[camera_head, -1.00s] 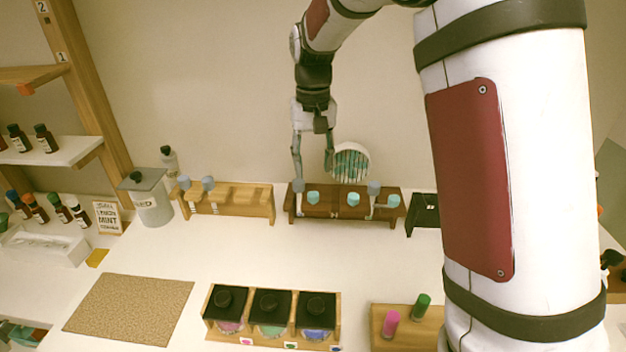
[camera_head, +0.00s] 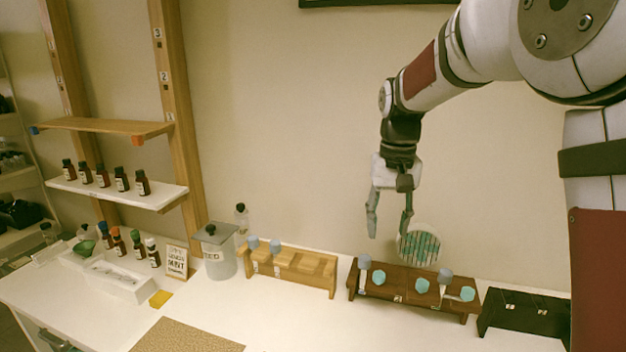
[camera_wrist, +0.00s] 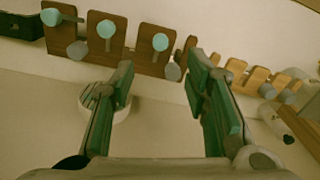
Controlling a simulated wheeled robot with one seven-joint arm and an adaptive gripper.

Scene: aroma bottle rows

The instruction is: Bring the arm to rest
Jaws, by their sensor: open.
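My gripper (camera_head: 389,222) hangs in the air in the head view, above and behind the dark brown rack. Its two fingers are apart with nothing between them. In the wrist view my gripper (camera_wrist: 162,88) also shows spread and empty. The dark brown rack (camera_head: 394,298) holds teal-capped and grey-capped items; it also shows in the wrist view (camera_wrist: 118,50). A round white holder (camera_head: 407,257) with teal strips stands just behind this rack, below the fingers. I cannot judge the exact gap between the fingers and the holder.
A light wooden rack (camera_head: 315,283) stands left of the dark one, and a black rack (camera_head: 515,306) stands right. The wall behind is bare.

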